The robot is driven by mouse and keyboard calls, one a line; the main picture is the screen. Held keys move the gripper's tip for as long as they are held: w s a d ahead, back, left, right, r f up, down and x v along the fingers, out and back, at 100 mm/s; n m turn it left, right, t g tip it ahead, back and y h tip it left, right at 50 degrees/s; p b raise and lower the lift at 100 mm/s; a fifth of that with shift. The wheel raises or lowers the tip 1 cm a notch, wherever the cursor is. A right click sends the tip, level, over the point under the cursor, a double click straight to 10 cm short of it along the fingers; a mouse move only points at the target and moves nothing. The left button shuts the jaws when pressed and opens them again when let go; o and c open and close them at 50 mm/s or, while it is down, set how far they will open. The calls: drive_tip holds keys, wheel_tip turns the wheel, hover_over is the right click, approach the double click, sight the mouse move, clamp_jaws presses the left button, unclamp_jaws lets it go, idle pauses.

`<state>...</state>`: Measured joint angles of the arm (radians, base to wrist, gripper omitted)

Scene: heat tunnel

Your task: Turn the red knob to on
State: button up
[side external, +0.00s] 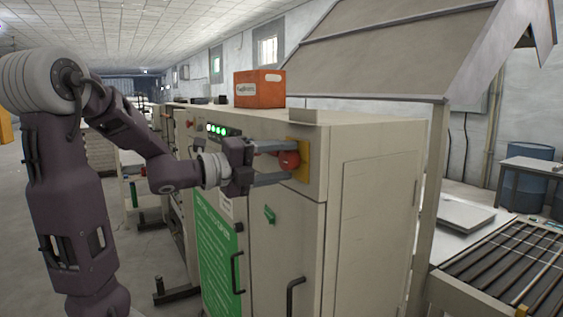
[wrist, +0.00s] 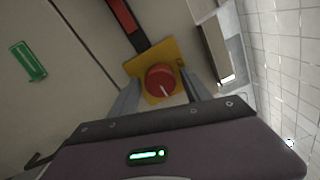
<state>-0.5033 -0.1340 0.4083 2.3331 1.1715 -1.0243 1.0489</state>
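The red knob (side external: 289,160) sits on a yellow plate (side external: 303,160) near the top corner of the beige cabinet. In the wrist view the red knob (wrist: 160,80) shows a pale pointer line on its face, and the yellow plate (wrist: 178,52) is behind it. My gripper (side external: 278,163) is open, with one finger above and one below the knob in the side view. In the wrist view my gripper's fingers (wrist: 161,92) stand to the left and right of the knob, with gaps visible. I cannot tell which marked position the knob points to.
The beige cabinet (side external: 375,220) has black door handles (side external: 291,297), a green switch (side external: 269,214) and lit green indicators (side external: 216,129). An orange box (side external: 259,89) stands on top. A roller conveyor (side external: 510,262) lies at right. The space in front of the knob holds only my arm.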

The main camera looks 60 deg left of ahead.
drive_tip(key=s, duration=0.7)
drive_tip(key=shift+r, duration=0.1)
idle(0.5)
drive_tip(key=s+d+f+n+g, duration=0.6)
drive_tip(key=d+f+n, duration=0.1)
drive_tip(key=d+n, duration=0.2)
drive_tip(key=s+d+f+n+g, duration=0.6)
drive_tip(key=s+d+f+n, duration=0.1)
drive_tip(key=n, duration=0.5)
drive_tip(key=shift+s+d, duration=0.15)
drive_tip(key=shift+d, duration=0.75)
drive_tip(key=shift+f, duration=0.1)
